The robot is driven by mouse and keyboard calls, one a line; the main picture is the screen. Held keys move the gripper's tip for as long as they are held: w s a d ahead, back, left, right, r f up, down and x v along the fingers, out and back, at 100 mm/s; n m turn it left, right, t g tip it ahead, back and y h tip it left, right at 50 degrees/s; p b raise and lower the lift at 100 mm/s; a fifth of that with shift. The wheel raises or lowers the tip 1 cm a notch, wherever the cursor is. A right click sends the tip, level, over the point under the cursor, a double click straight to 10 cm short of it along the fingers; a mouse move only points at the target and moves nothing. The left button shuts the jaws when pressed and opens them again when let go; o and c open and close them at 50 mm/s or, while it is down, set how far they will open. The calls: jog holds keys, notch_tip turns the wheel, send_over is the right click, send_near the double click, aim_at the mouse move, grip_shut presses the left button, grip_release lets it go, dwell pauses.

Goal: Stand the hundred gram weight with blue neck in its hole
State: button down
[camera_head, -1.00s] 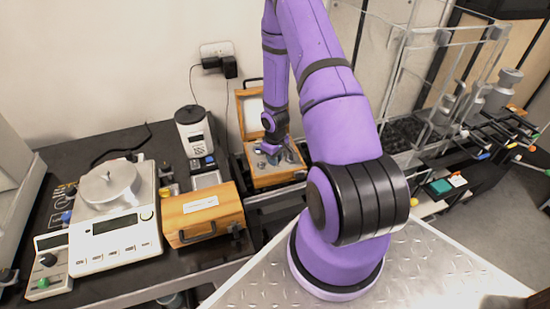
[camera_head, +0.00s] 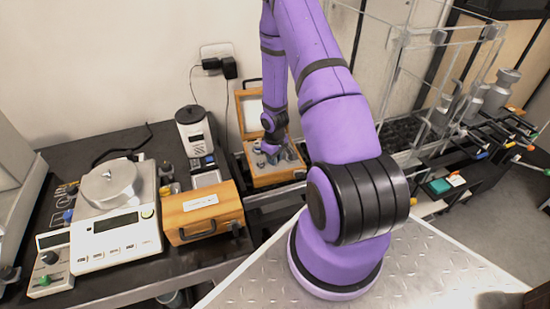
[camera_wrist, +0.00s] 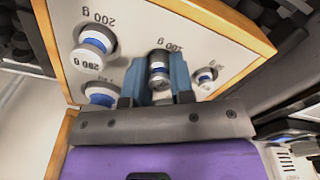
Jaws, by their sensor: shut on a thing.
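The open wooden weight box (camera_head: 262,182) stands behind the closed box in the head view, with my gripper (camera_head: 271,155) over it. In the wrist view my gripper (camera_wrist: 158,88) has its blue fingers on both sides of a small metal weight (camera_wrist: 158,70), shut on it. This weight is just below the "100 g" label on the white panel (camera_wrist: 128,20).
A closed wooden box (camera_head: 203,212) is close in front of the open box. A balance (camera_head: 115,225) stands at left, and a white device (camera_head: 193,130) behind. The open box's raised lid (camera_head: 251,113) stands near the wall. A clear frame rack (camera_head: 415,80) is at right.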

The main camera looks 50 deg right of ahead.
jog(key=shift+s+a+f, duration=0.1)
jog(key=shift+s+f, duration=0.15)
jog(key=shift+f, duration=0.45)
jog(key=c, duration=1.1)
grip_release()
jog(key=shift+o, duration=1)
jog(key=shift+w+a, duration=0.1)
jog(key=shift+w+r, duration=0.15)
jog(key=shift+r, duration=0.35)
notch_tip(320, 180, up, 11)
jog(key=shift+d, duration=0.4)
